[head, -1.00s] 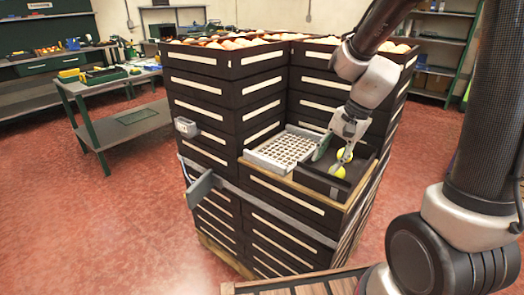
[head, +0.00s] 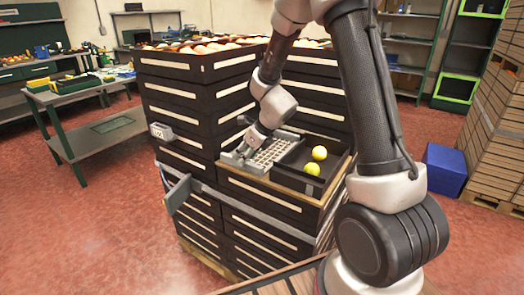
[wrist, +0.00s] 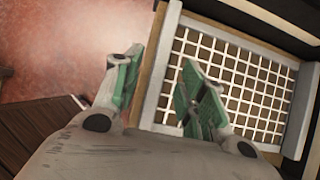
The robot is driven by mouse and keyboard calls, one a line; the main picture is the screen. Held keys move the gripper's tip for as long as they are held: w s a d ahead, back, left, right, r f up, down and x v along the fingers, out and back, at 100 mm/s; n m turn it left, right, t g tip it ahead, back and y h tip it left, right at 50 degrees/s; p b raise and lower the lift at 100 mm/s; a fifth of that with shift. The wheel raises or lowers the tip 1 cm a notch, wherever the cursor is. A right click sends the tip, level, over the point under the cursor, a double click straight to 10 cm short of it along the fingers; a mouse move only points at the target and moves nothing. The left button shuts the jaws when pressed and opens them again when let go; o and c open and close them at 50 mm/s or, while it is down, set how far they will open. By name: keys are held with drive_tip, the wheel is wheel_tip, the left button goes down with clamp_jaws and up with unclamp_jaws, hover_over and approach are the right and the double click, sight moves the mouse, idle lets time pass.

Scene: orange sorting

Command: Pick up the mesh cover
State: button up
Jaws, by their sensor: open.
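The mesh cover (head: 272,153) is a pale grid with a raised rim, lying flat on the lower top of the black crate stack. My gripper (head: 241,153) is at its left end in the head view, pointing down and partly hiding it. In the wrist view, my gripper's green fingers (wrist: 160,82) are apart with nothing held. The cover's near rim (wrist: 160,62) runs between them, with one finger over the grid side and the other outside the edge. Whether either finger touches the rim I cannot tell.
A black crate (head: 291,160) with two yellow-green fruits (head: 313,168) lies right of the cover. Taller crate columns (head: 205,110) filled with oranges rise behind and left. A blue bin (head: 444,169) stands on the floor at right. A green workbench (head: 90,105) is at left.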

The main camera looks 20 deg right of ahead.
drive_tip(key=shift+x, duration=1.45)
clamp_jaws()
drive_tip(key=shift+r, duration=0.1)
